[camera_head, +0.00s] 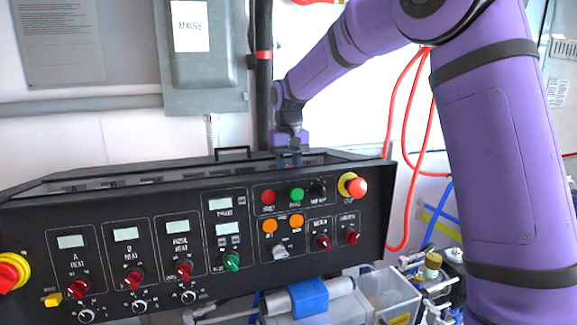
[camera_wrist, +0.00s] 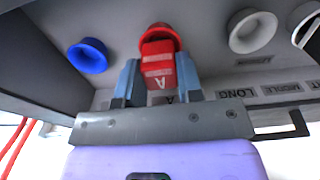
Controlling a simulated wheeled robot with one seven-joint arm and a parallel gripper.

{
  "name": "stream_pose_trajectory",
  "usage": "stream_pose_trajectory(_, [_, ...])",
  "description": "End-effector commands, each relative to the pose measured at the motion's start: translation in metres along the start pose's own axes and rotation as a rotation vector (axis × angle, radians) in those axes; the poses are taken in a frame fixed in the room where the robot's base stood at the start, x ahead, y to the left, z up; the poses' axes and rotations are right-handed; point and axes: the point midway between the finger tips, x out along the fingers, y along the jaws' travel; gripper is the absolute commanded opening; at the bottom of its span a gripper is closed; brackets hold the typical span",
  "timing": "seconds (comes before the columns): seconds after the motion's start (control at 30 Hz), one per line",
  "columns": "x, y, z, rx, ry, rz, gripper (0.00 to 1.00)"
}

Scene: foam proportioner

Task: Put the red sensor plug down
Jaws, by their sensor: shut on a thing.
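The red sensor plug (camera_wrist: 158,68), marked with a letter A, sits between the two blue-grey fingers of my gripper (camera_wrist: 159,82) in the wrist view. My gripper is shut on it. A red round holder (camera_wrist: 160,29) is right at the plug's far end; I cannot tell whether the plug is seated in it or only in front of it. In the head view my gripper (camera_head: 290,140) is low behind the top edge of the black control panel (camera_head: 130,205), and the plug is hidden there.
A blue round holder (camera_wrist: 88,56) is left of the plug and a white one (camera_wrist: 253,31) is right, on a grey surface with printed labels. A black handle (camera_head: 233,153) stands on the panel top. Red hoses (camera_head: 408,130) hang to the right.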

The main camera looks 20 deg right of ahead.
Motion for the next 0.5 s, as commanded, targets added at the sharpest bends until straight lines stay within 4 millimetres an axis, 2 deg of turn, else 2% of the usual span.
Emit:
stream_pose_trajectory(0.33, [0.0032, 0.0, -0.0002, 0.0, 0.001, 0.0, 0.1])
stream_pose_trajectory(0.37, [0.0031, 0.0, -0.0002, 0.0, 0.002, 0.0, 0.38])
stream_pose_trajectory(0.43, [0.0029, 0.0, -0.0003, 0.0, 0.002, 0.0, 0.54])
stream_pose_trajectory(0.47, [0.0029, 0.0, -0.0003, 0.0, 0.002, 0.0, 0.59])
stream_pose_trajectory(0.5, [0.0029, 0.0, -0.0003, 0.0, 0.002, 0.0, 0.59])
